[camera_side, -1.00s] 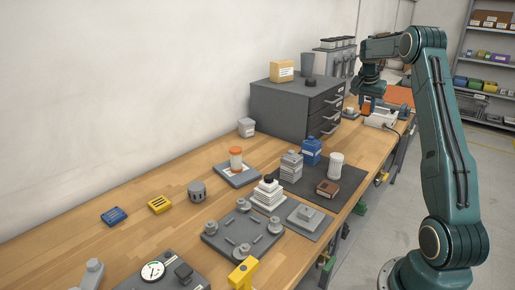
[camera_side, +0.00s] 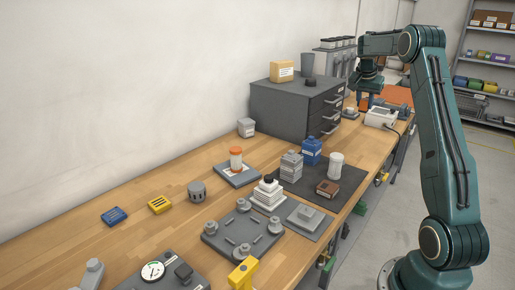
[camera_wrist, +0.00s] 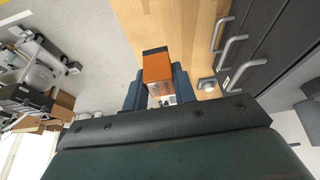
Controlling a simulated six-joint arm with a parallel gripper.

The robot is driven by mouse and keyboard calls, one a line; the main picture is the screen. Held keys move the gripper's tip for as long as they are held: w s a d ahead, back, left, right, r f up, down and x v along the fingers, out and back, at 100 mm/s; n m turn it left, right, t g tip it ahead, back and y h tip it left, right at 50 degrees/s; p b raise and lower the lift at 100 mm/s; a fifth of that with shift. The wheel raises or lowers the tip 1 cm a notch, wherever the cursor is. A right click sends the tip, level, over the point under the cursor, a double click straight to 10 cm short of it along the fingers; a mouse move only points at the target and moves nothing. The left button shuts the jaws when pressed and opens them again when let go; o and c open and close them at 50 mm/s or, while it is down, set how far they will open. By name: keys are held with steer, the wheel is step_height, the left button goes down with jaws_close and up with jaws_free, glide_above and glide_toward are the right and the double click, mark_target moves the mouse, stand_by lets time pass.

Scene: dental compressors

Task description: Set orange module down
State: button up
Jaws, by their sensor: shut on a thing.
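The orange module (camera_wrist: 157,68) has a dark end and sits between the two blue fingers of my gripper (camera_wrist: 157,88) in the wrist view. My gripper is shut on it. In the side view my gripper (camera_side: 365,101) hangs at the far end of the bench, right of the grey drawer cabinet.
The grey drawer cabinet (camera_side: 290,108) stands close left of my gripper, with handles facing it. A white device (camera_side: 380,117) lies just in front, and an orange surface (camera_side: 398,94) is behind. The bench (camera_side: 130,190) has several parts in the foreground.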

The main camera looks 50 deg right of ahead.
steer(key=w+a+n+t+y, duration=0.15)
steer(key=w+a+n, duration=0.35)
steer(key=w+a, duration=0.9)
steer(key=w+a+n+t, duration=0.2)
steer(key=w+a+n, duration=0.2)
steer(key=w+a, duration=1)
steer(key=s+a+n+y, duration=0.3)
steer(key=a+n, duration=0.5)
steer(key=a, duration=3.3)
steer(key=shift+t, duration=0.45)
step_height(320, 180, down, 16)
steer(key=shift+s+r, duration=0.15)
steer(key=shift+r, duration=0.1)
steer(key=shift+f, duration=0.1)
steer(key=shift+f, duration=2.05)
steer(key=shift+f, duration=0.1)
